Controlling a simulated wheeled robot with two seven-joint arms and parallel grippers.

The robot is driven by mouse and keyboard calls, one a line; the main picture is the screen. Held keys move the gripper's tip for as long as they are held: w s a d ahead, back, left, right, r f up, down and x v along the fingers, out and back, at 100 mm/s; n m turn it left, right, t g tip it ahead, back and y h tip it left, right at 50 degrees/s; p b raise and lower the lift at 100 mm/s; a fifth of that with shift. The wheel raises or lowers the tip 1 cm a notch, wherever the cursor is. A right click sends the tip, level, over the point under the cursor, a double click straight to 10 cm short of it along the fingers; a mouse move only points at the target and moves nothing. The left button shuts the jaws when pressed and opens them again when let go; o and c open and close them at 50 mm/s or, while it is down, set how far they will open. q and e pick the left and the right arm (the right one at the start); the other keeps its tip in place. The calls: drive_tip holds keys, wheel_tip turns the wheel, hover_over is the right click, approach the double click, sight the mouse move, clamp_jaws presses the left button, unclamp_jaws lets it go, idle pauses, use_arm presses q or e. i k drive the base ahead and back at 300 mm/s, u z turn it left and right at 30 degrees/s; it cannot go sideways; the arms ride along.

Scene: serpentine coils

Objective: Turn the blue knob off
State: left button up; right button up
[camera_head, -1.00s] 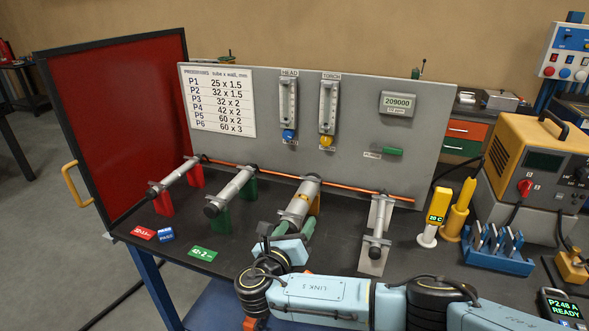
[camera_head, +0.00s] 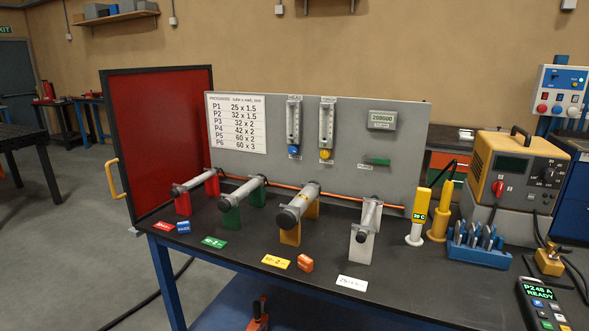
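The blue knob (camera_head: 293,150) sits at the bottom of the left flow meter (camera_head: 293,122), labelled HEAD, on the upright grey panel (camera_head: 230,170). It is small and far off, so I cannot tell its turned position. A yellow knob (camera_head: 325,154) sits at the bottom of the flow meter beside it (camera_head: 327,122). Neither of my grippers is in view, and nothing covers the blue knob.
Several tubes on coloured supports, such as this one with green (camera_head: 243,193), stand before the panel on the dark bench (camera_head: 215,265). A red screen (camera_head: 160,140) closes the left; an orange power unit (camera_head: 515,165) stands right.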

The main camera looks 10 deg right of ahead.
sight(293, 149)
drive_tip(key=z, duration=0.1)
drive_tip(key=i, duration=1)
drive_tip(key=u, duration=0.6)
